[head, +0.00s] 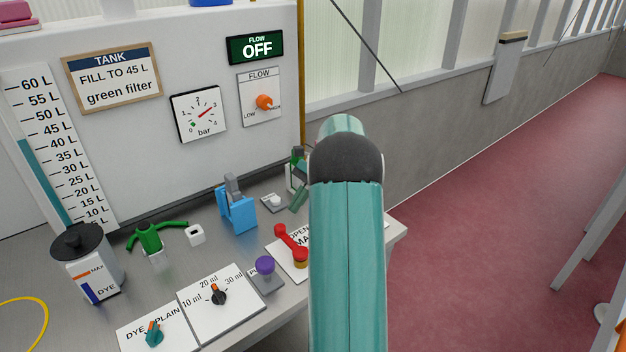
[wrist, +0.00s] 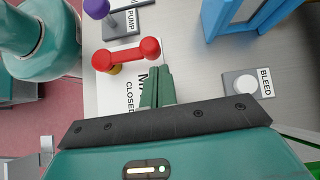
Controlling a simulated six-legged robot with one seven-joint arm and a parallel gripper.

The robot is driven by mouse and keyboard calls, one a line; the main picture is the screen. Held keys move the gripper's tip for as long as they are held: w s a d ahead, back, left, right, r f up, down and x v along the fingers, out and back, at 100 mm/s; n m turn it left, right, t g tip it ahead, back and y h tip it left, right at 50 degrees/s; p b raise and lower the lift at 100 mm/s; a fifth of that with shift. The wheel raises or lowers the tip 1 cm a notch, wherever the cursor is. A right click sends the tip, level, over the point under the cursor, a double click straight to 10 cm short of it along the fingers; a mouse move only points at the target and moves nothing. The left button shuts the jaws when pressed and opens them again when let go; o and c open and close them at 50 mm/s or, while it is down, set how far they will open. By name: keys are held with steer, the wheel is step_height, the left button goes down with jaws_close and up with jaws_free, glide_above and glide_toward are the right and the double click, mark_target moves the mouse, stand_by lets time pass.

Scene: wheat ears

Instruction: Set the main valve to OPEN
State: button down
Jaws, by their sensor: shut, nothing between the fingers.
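The main valve is a red lever (head: 291,244) with a rounded knob at each end, on a white plate (head: 284,262). My gripper (wrist: 162,70) is shut and empty. Its green fingertips are close to the lever's right knob; I cannot tell whether they touch. In the head view my arm hides part of the plate.
A purple PUMP knob (head: 265,265) stands beside the valve plate. A blue holder (head: 237,212) and a white BLEED button (wrist: 246,85) are nearby. A dosing dial (head: 219,296) is further left. The sign (head: 256,48) reads FLOW OFF; the gauge (head: 199,114) hangs below left.

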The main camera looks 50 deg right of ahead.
steer(key=v, duration=0.9)
steer(key=shift+s+d+r, duration=0.2)
steer(key=shift+d, duration=0.1)
steer(key=shift+a, duration=0.1)
steer(key=a+r+n+h, duration=0.3)
steer(key=a+r+n, duration=0.15)
steer(key=a, duration=0.85)
steer(key=a+r+n+h, duration=0.2)
steer(key=a+r+n, duration=0.25)
steer(key=a, duration=0.75)
steer(key=s+a+f+n+t+h, duration=0.2)
steer(key=s+a+n, duration=0.3)
steer(key=s+a, duration=0.2)
steer(key=s+a+f+n+t+h, duration=0.2)
steer(key=s+a+n, duration=0.3)
steer(key=s+a, duration=0.3)
steer(key=shift+a+f+n, duration=0.3)
steer(key=shift+a+f, duration=0.15)
steer(key=shift+a, duration=0.8)
